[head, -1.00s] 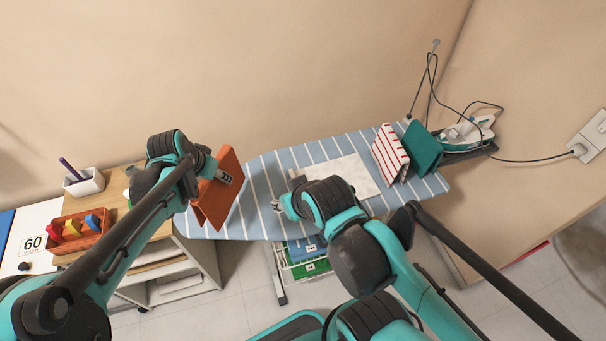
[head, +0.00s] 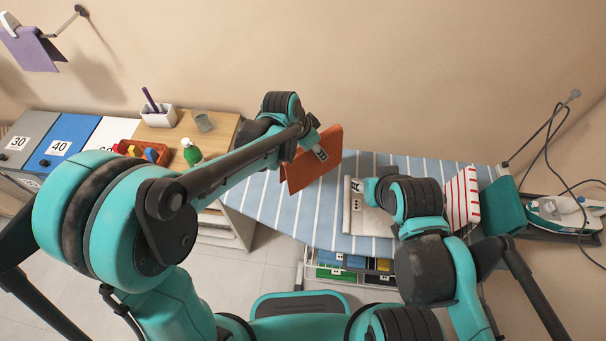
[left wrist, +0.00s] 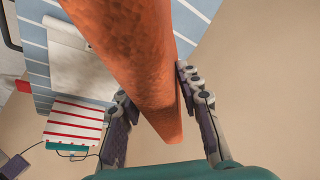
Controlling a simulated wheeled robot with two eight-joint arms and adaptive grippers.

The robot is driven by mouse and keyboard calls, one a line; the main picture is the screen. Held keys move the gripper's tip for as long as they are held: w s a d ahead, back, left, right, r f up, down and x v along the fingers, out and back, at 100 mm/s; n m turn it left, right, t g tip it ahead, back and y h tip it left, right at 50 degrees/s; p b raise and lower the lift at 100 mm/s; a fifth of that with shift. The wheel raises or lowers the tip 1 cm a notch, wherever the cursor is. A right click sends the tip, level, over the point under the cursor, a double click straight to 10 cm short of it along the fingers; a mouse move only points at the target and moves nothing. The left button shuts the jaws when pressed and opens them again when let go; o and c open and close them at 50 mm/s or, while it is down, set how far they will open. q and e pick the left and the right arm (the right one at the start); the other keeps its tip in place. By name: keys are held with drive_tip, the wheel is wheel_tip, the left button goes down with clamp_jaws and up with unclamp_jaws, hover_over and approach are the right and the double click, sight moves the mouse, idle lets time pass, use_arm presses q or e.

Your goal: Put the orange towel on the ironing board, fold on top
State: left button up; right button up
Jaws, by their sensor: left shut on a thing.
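The orange towel (head: 312,168) is folded and hangs tilted from my left gripper (head: 320,152), over the left half of the blue striped ironing board (head: 283,212). In the left wrist view the orange towel (left wrist: 140,65) passes between the two fingers (left wrist: 158,103). Whether its lower edge touches the board I cannot tell. My right gripper (head: 357,194) is at the left edge of a white cloth (head: 368,222) on the board; its fingers are too small and partly hidden to tell their state.
A red-striped towel (head: 461,200) and a teal towel (head: 503,208) stand folded on the board's right part, near the iron (head: 560,212). A cabinet at left bears a green bottle (head: 191,152), a cup (head: 203,121) and a pen holder (head: 158,116). A crate (head: 340,262) sits below the board.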

sight(297, 168)
use_arm(q)
drive_tip(key=s+a+f, duration=0.2)
drive_tip(key=a, duration=0.1)
drive_tip(key=a+f, duration=0.1)
drive_tip(key=shift+s+a+f+b, duration=0.1)
drive_tip(key=shift+s+a+b, duration=0.3)
drive_tip(key=shift+s+a+f, duration=0.2)
drive_tip(key=shift+a+f, duration=0.15)
wheel_tip(297, 168, down, 3)
drive_tip(key=shift+f+b, duration=0.15)
drive_tip(key=shift+b, duration=0.55)
drive_tip(key=shift+f, duration=0.25)
drive_tip(key=shift+f, duration=0.2)
drive_tip(key=o, duration=1.2)
drive_tip(key=shift+r, duration=0.1)
